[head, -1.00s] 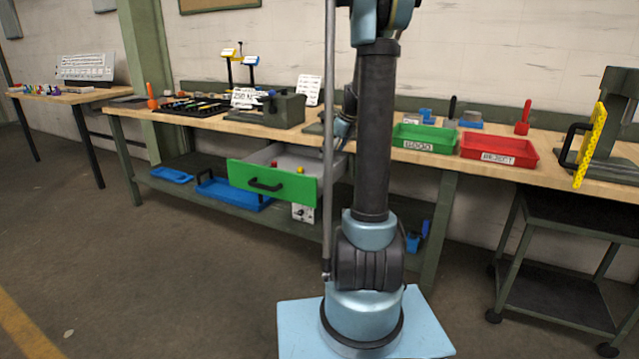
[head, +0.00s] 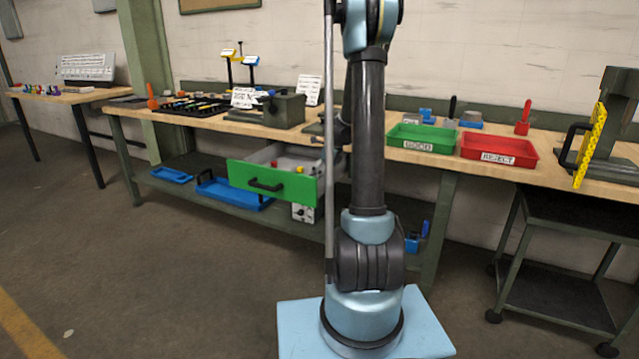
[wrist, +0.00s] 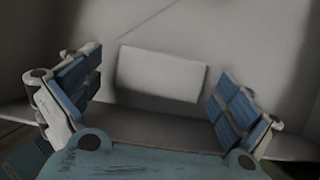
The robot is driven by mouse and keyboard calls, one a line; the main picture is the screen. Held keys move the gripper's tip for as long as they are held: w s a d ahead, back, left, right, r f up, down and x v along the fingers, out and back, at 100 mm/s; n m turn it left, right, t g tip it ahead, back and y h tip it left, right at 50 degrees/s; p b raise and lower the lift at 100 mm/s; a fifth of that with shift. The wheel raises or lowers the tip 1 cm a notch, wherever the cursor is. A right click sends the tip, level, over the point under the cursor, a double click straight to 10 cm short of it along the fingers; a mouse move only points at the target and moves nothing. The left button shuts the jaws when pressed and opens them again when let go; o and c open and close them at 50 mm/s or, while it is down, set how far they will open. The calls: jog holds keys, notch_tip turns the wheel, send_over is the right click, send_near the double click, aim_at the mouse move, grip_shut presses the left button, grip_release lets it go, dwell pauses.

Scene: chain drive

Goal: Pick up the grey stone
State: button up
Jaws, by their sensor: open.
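A pale grey rectangular block (wrist: 162,74), which looks like the grey stone, lies on a light surface in the wrist view. My gripper (wrist: 158,66) is open, with one blue-padded finger on each side of the block and a gap to both. I cannot tell how far above the block the fingers are. In the head view the stone cannot be made out; my arm covers the right part of the open green-fronted drawer (head: 272,184).
A red knob and a yellow knob (head: 300,169) show in the drawer. A grey vice-like block (head: 285,110) stands on the bench above it. A green tray (head: 422,146) and a red tray (head: 498,162) sit to the right. The floor in front is clear.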

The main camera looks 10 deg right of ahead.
jog(key=shift+a+f, duration=0.1)
jog(key=shift+f, duration=0.15)
jog(key=c, duration=1.4)
jog(key=shift+r, duration=0.1)
notch_tip(320, 180, up, 10)
jog(key=shift+f, duration=0.1)
jog(key=shift+o, duration=0.2)
